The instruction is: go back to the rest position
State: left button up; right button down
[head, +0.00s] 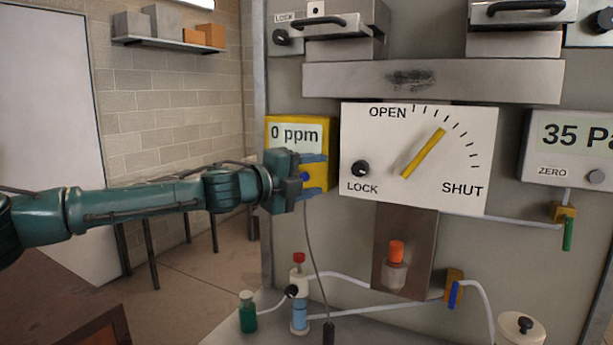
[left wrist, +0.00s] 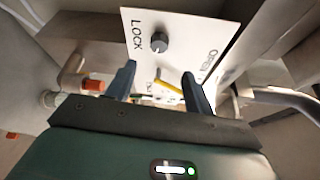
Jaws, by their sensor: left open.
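My left gripper (head: 322,174) reaches in from the left, in front of the yellow gas meter (head: 327,135) reading "0 ppm", and hides part of it. Its two blue-grey fingers are apart with nothing seen between them. In the left wrist view the open fingers (left wrist: 160,88) point toward the white dial plate (left wrist: 190,25) with its LOCK knob (left wrist: 159,42) and yellow pointer (left wrist: 168,86). In the head view the plate (head: 440,120) is right of the gripper, its pointer (head: 424,152) slanting up right between OPEN and SHUT. My right gripper is not in view.
A "35 Pa" gauge (head: 568,150) is at right. Two black-handled clamps (head: 320,24) are above. Below are a red-topped bottle (head: 299,300), a green vial (head: 247,313), tubes and an orange-capped part (head: 396,252). Free floor shows at left, beside a brown tabletop (head: 60,315).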

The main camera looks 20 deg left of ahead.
pick_arm(q)
jog(key=shift+v, duration=0.75)
jog(key=s+d+f+g+h, duration=0.2)
jog(key=d+f+g+h, duration=0.15)
jog(key=d+f, duration=1.1)
jog(key=s+d+f+n+g+h, duration=0.1)
jog(key=s+d+f+n, duration=0.2)
jog(key=s+d+f, duration=0.3)
jog(key=s+d+f+n+g+h, duration=0.1)
jog(key=s+d+f+n, duration=0.15)
jog(key=d+f, duration=0.45)
jog(key=s+a+f+n+y, duration=0.5)
jog(key=s+a+f+n, duration=0.2)
jog(key=s+f, duration=0.3)
jog(key=s+a+f+n+y, duration=0.5)
jog(key=s+a+f+n, duration=0.3)
jog(key=s+f, duration=0.3)
notch_tip(320, 180, down, 5)
jog(key=shift+s+r+n, duration=0.2)
jog(key=shift+s+n, duration=0.1)
jog(key=shift+n, duration=0.25)
